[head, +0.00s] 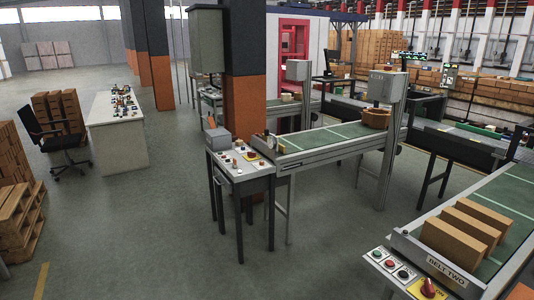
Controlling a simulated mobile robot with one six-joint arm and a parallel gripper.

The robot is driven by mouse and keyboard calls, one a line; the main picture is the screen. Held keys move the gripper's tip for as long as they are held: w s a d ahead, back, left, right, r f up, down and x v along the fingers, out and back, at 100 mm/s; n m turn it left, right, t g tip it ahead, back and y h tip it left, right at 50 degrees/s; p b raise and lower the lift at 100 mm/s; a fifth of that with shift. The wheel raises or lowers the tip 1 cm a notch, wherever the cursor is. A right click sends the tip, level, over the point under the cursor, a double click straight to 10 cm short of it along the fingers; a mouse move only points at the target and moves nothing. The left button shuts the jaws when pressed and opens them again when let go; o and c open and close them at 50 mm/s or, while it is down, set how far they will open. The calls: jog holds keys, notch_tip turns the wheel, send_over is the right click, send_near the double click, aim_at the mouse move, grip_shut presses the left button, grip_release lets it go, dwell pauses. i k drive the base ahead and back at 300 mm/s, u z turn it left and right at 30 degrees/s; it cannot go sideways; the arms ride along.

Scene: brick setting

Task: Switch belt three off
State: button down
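I cannot read a belt name there or tell the knob's setting. At the lower right, a belt marked BELT TWO (450,277) carries brown bricks (462,228). Its panel has several buttons and a red rotary switch (430,288) on a yellow plate. No label for belt three is readable. My gripper is not in view.
An orange and dark pillar (246,95) stands behind the control table. A white desk (117,130), a black chair (50,140) and pallets of bricks (20,215) are at the left. The grey floor (150,240) is clear in front of the control table.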

aim_at(250, 155)
jog(key=i, duration=3.75)
jog(key=u, duration=4.3)
jog(key=i, duration=0.15)
jog(key=z, duration=2.35)
